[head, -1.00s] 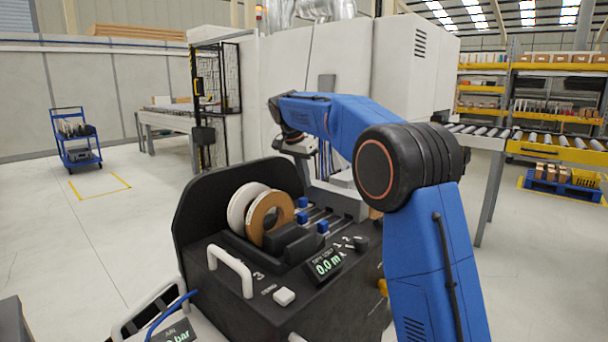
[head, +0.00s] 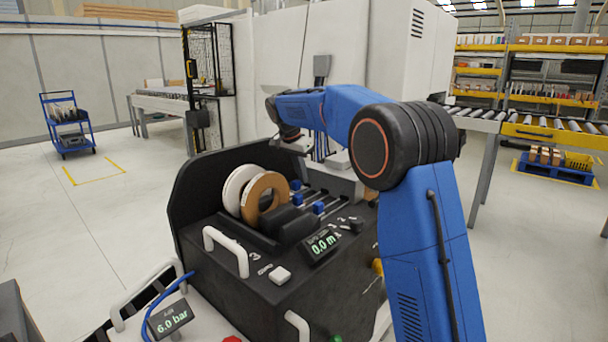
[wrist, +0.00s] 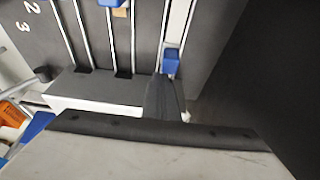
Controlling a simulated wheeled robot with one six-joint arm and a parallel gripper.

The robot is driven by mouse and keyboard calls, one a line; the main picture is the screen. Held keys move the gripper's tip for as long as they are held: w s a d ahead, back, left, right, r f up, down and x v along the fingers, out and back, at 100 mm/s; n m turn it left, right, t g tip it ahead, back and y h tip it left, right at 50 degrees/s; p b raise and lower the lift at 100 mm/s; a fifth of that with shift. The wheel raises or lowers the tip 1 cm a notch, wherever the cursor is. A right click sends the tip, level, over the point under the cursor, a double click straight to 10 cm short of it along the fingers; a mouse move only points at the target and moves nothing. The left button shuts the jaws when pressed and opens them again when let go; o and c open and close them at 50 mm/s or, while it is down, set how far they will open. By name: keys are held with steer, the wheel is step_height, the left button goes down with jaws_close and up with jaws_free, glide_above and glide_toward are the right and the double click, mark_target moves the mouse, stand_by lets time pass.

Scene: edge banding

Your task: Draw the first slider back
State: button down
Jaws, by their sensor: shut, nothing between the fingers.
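The black machine (head: 215,280) carries several blue sliders on parallel metal rails. In the head view I see a back slider (head: 296,185), a middle slider (head: 298,199) and a front slider (head: 319,207). In the wrist view, one blue slider (wrist: 171,61) sits on the rightmost rail, just beyond the tip of my gripper (wrist: 164,80). My gripper is shut and empty; its dark fingers point at that slider, and I cannot tell if they touch it. Another blue slider (wrist: 110,3) is cut by the top edge. Which slider is the first cannot be told. My fingertips are hidden in the head view.
A white roll (head: 235,190) and a brown roll (head: 263,198) stand beside the sliders. A display (head: 323,243) reads 0.0 m. White handles (head: 226,250) rise at the front. A pressure display (head: 170,318) reads 6.0 bar. Open floor lies to the left.

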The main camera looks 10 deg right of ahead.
steer(key=s+a, duration=0.1)
steer(key=a, duration=0.1)
steer(key=s+a, duration=0.3)
steer(key=a, duration=0.1)
steer(key=shift+s, duration=0.2)
steer(key=shift+s+a, duration=0.35)
steer(key=shift+a, duration=0.1)
steer(key=shift+a, duration=0.1)
